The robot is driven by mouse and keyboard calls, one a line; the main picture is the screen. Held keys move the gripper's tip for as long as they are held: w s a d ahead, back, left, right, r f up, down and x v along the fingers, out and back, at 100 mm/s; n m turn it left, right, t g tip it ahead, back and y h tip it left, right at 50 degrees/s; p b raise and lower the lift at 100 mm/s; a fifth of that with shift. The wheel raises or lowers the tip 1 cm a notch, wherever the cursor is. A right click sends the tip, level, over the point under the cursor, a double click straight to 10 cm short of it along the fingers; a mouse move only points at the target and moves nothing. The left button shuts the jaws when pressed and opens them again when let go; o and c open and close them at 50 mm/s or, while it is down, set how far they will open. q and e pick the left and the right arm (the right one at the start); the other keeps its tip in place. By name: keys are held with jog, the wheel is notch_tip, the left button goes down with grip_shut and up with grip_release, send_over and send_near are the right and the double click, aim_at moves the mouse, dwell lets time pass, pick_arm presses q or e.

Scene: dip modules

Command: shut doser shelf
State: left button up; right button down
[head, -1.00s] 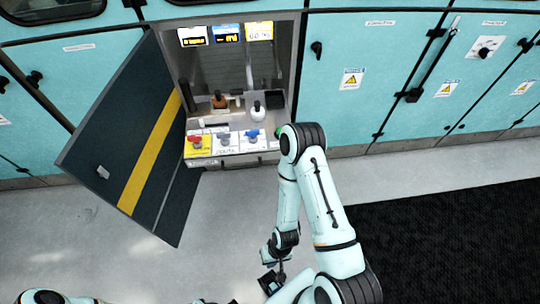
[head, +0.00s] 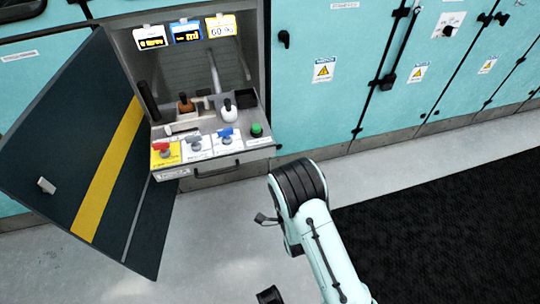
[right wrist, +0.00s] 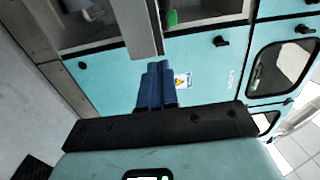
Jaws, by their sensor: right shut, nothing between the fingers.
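The doser shelf (head: 262,146) juts out of the open cabinet bay in the head view. Its front panel with a dark bar handle (head: 217,169) faces the room. Red, grey and blue valves and a green knob (head: 257,130) sit along its front, with bottles behind. My right arm is in front and to the right of the shelf, apart from it in the picture. My right gripper (right wrist: 156,72) shows in the right wrist view with its blue fingers together and empty, pointing at the cabinet fronts. I cannot tell how close its tips are to the shelf. My left gripper is out of view.
The dark cabinet door (head: 70,150) with a yellow stripe stands open to the left of the shelf. Display tags (head: 186,32) hang at the top of the bay. Closed turquoise cabinets (head: 330,110) continue to the right. A black mat (head: 450,235) covers the right floor; grey floor is clear.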

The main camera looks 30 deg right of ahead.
aim_at(265, 147)
jog(key=x, duration=1.1)
jog(key=shift+w+d+f+b, duration=0.1)
jog(key=shift+w+b, duration=0.2)
jog(key=shift+w, duration=0.05)
